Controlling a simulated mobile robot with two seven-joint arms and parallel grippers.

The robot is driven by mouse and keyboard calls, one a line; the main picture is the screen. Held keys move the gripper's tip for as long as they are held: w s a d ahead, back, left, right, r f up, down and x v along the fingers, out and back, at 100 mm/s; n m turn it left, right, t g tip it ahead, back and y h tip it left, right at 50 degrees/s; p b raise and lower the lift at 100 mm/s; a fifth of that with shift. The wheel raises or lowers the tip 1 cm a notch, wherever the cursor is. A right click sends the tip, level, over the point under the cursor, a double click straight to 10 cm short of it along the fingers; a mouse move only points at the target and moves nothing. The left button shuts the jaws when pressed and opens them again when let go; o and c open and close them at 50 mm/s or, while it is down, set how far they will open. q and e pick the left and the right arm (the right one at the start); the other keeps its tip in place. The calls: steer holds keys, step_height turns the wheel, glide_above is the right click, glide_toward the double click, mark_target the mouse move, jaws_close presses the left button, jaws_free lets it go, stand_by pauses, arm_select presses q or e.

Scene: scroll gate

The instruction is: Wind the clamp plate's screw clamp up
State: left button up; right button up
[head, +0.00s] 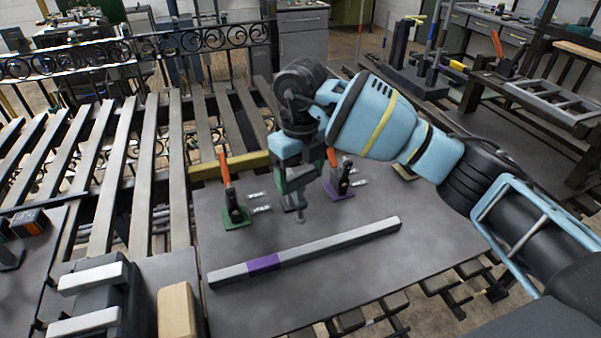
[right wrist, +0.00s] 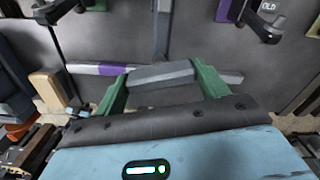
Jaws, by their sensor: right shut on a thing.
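The clamp plate is the grey plate (head: 350,270). Toggle clamps with orange handles stand on it, one on a green base (head: 232,214) and one on a purple base (head: 340,186). My right gripper (head: 297,190) is above the plate, between and in front of these clamps. In the right wrist view its green fingers (right wrist: 162,84) are shut on a grey bar (right wrist: 160,73). A grey stem (right wrist: 160,35) shows beyond the bar; a rod end (head: 300,216) shows below the fingers in the head view. I cannot clearly make out the screw clamp itself. My left gripper is out of view.
A long grey bar with a purple band (head: 264,263) lies across the plate in front of the gripper. A dark fixture with pale bars (head: 92,278) and a tan block (head: 178,310) stand at the left. A yellow bar (head: 230,166) lies behind.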

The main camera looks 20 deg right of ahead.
mark_target(300, 174)
steer(key=n, duration=0.6)
steer(key=n+b, duration=0.1)
steer(key=n, duration=0.3)
steer(key=shift+n, duration=0.3)
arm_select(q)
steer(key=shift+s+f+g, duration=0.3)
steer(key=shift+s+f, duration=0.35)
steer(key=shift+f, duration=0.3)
arm_select(e)
steer(key=shift+n, duration=1.7)
steer(key=o, duration=1)
arm_select(q)
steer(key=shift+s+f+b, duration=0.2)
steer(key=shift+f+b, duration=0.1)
steer(key=shift+b, duration=0.15)
arm_select(e)
steer(key=shift+r, duration=3.9)
